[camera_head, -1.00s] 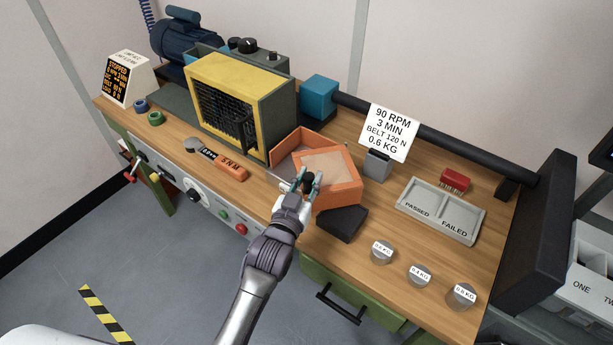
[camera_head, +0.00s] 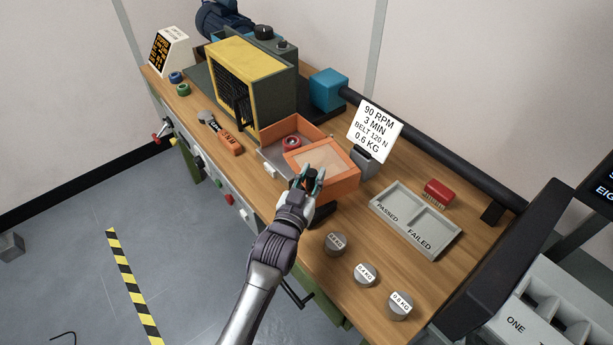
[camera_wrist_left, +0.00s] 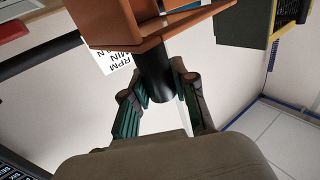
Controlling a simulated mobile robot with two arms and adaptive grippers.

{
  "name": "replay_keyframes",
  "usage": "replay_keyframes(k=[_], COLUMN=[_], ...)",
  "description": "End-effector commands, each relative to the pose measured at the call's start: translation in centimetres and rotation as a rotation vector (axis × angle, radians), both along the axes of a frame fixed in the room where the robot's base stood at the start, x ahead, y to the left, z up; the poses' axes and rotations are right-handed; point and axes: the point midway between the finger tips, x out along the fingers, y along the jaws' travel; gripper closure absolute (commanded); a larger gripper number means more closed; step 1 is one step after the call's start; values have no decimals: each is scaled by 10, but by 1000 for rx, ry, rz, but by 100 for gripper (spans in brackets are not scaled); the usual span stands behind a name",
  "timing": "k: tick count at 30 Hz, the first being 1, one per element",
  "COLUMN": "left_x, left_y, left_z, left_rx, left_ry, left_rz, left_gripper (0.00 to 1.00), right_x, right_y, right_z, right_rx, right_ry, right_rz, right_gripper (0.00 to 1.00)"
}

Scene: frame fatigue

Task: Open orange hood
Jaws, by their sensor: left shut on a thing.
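The orange hood (camera_head: 341,183) has a pale, see-through top panel and sits toward the right end of an orange-walled tray (camera_head: 298,126). The tray's left part is uncovered, with a red round part (camera_head: 291,142) inside. My left gripper (camera_head: 310,181) is at the hood's near side. In the left wrist view my left gripper (camera_wrist_left: 160,92) is shut on the hood's black cylindrical handle (camera_wrist_left: 153,66), with a finger on each side. The orange hood (camera_wrist_left: 120,22) shows above it. My right gripper is in neither view.
A yellow-framed guard (camera_head: 226,80) stands left of the tray. Several round weights (camera_head: 335,243) stand in front. A dark block is partly hidden behind my gripper.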

Motion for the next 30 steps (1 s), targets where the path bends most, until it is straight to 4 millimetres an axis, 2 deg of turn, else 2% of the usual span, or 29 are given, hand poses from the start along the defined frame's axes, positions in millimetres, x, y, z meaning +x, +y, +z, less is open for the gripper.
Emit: replay_keyframes(k=[11,12,17,23,26,30], left_x=[1,1,1,1,0,-12], left_y=[1,1,0,0,0,4], left_z=[3,3,2,1,1,0], left_rx=[2,2,3,3,2,4], left_ry=[-6,-6,-5,-3,-3,-1], left_rz=[3,3,2,2,2,2], left_gripper=[100,72,46,46,46,46], right_x=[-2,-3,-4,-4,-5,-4], right_y=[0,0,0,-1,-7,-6], right_z=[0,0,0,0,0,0], right_rx=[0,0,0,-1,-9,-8], right_ry=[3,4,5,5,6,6], right_rz=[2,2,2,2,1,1], right_gripper=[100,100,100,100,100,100])
